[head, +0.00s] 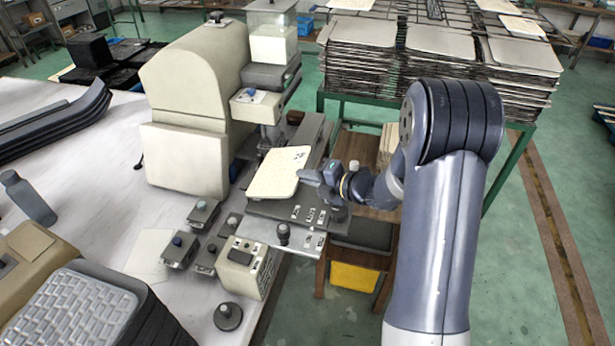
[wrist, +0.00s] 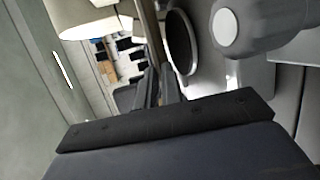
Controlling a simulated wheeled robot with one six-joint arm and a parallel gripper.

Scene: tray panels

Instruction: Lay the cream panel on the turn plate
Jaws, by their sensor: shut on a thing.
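The cream panel (head: 276,174) is a thin, pale, rounded sheet with rows of small marks and a dark mark near its far corner. My gripper (head: 311,175) is shut on its right edge in the head view. In the wrist view the fingers (wrist: 158,90) close on the panel, seen nearly edge-on as a thin brownish strip (wrist: 151,35). The panel lies over a dark flat machine bed (head: 335,212); I cannot tell whether it touches. The turn plate is not clearly identifiable; a dark disc with a pale rim (wrist: 181,42) shows beside the panel in the wrist view.
A cream machine (head: 195,90) with a head and clear hopper (head: 272,22) stands just behind the panel. Small knobbed boxes (head: 203,212) and a control box (head: 243,265) stand in front. Stacked trays (head: 440,60) fill the rack behind; a yellow bin (head: 354,278) sits below.

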